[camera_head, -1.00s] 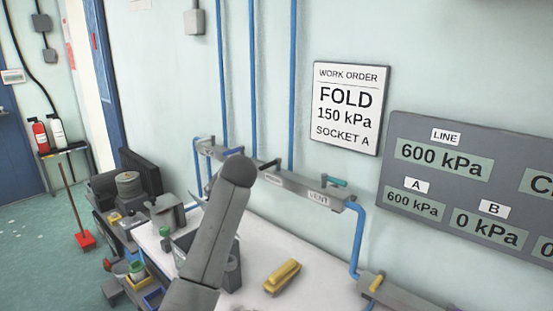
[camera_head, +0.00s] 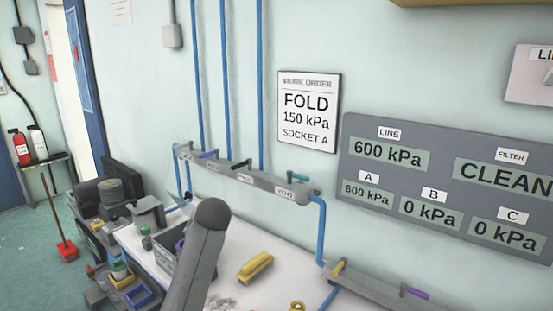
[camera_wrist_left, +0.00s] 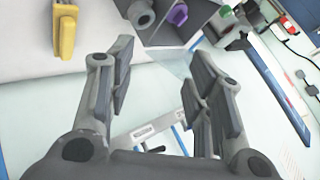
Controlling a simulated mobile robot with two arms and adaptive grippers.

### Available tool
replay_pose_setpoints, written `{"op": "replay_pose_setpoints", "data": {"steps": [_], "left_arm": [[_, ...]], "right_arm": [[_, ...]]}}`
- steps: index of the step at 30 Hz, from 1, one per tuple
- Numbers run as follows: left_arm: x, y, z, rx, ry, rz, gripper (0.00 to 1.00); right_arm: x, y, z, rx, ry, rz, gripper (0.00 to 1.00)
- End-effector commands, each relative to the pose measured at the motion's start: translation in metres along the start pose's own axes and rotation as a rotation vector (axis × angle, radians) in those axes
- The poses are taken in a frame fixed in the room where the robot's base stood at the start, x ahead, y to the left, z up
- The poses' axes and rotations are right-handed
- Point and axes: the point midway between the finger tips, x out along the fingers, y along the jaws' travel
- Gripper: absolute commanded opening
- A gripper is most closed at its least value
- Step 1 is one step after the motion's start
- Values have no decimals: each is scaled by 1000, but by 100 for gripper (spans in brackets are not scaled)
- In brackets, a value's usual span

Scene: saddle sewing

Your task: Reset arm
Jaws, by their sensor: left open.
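My left gripper (camera_wrist_left: 160,95) shows in the left wrist view with its two fingers spread apart and nothing between them. In the head view a grey link of my arm rises at the lower middle in front of the white bench, and its gripper is not visible there. My right gripper is in neither view. A yellow object (camera_head: 255,266) lies on the bench (camera_head: 225,252) to the right of my arm. It also shows at the upper left of the left wrist view (camera_wrist_left: 66,32).
A grey bin (camera_head: 165,257) stands on the bench behind my arm. A valve manifold (camera_head: 240,178) with blue pipes runs along the wall. A work order sign (camera_head: 308,110) reads FOLD, 150 kPa, SOCKET A. The grey panel (camera_head: 350,195) shows line 600 kPa, A 600 kPa.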

Motion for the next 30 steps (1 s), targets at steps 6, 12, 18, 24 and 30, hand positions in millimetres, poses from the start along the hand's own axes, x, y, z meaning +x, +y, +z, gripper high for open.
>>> {"op": "replay_pose_setpoints", "data": {"steps": [6, 12, 18, 24, 30], "left_arm": [[20, 36, 56, -44, -30, 61, 47], [32, 84, 144, -109, -76, 143, 47], [17, 133, 242, -177, -129, 233, 47], [-22, 172, 333, -233, -186, 316, 47], [-69, 194, 393, -269, -229, 386, 47]], "right_arm": [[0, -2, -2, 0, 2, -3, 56], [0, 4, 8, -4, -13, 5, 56], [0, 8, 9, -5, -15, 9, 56], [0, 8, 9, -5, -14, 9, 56], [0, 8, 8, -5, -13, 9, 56]]}}
